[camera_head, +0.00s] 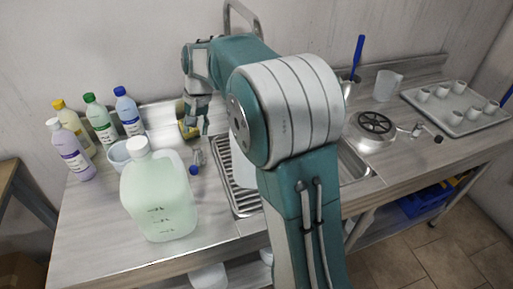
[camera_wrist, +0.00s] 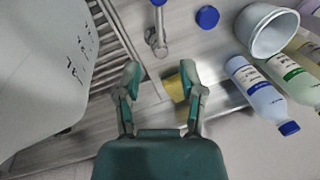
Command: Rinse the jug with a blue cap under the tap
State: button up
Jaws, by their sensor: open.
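A large translucent, pale green jug (camera_head: 160,198) stands on the left counter in the head view; its cap is white. Another large pale jug (camera_wrist: 40,70) with dark graduation marks fills the left of the wrist view, by the drain grid; its cap is out of frame. My arm hides much of the sink.
Several capped bottles (camera_head: 101,121) and a white bowl (camera_head: 118,153) stand at the left. A small metal fitting with a blue end (camera_wrist: 157,42) lies near the drain grid (camera_wrist: 118,32). A tray of cups (camera_head: 456,112), a mug (camera_head: 387,85) and a round burner (camera_head: 375,123) are at the right.

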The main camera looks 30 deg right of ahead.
aim_at(195, 159)
grip_shut()
jog(key=w+a+f+n+g+h, duration=0.15)
jog(key=w+a+n+h, duration=0.3)
jog(key=a+n, duration=0.95)
jog(key=d+f+n, duration=0.1)
jog(key=d+f, duration=0.1)
jog(key=f, duration=0.1)
jog(key=d+f+n, duration=0.1)
jog(key=d+f, duration=0.1)
jog(key=f, duration=0.1)
jog(key=s+d+f+n, duration=0.1)
jog(key=d+f+n, duration=0.1)
jog(key=f, duration=0.1)
jog(key=shift+f+g, duration=0.3)
jog(key=shift+g, duration=0.05)
jog(key=shift+s+d+f, duration=0.1)
jog(key=shift+s+d, duration=0.15)
jog(key=shift+d, duration=0.35)
jog(key=shift+s+d+f, duration=0.1)
jog(key=shift+s+d, duration=0.2)
jog(key=shift+d, duration=0.25)
jog(key=shift+s+d+f, duration=0.1)
jog(key=shift+s+d, duration=0.15)
jog(key=shift+d, duration=0.35)
